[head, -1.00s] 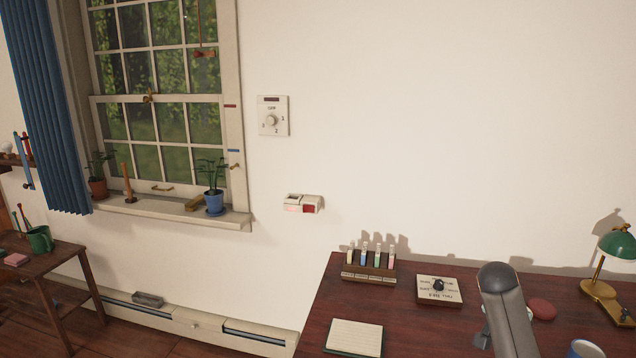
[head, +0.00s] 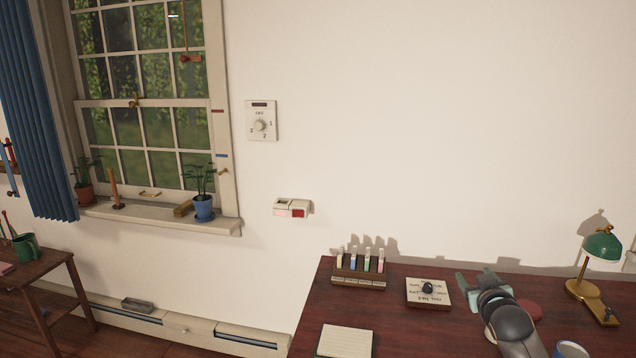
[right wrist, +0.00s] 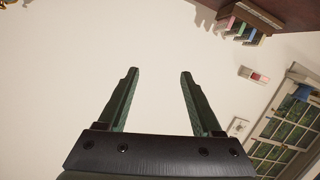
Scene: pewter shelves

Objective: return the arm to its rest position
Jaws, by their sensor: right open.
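My right arm comes in from the bottom right of the head view, over the dark red desk (head: 400,325). My right gripper (head: 478,280) is at its far end, near the wall side of the desk. In the right wrist view the right gripper (right wrist: 158,85) has its two green fingers spread apart with only wall between them. It is open and empty. My left gripper is in neither view.
A dial block (head: 428,293) and a rack of coloured vials (head: 360,268) stand left of the right gripper. A red round object (head: 528,309), a cup (head: 571,350) and a green lamp (head: 602,246) are to its right. A notepad (head: 346,341) lies at the front left.

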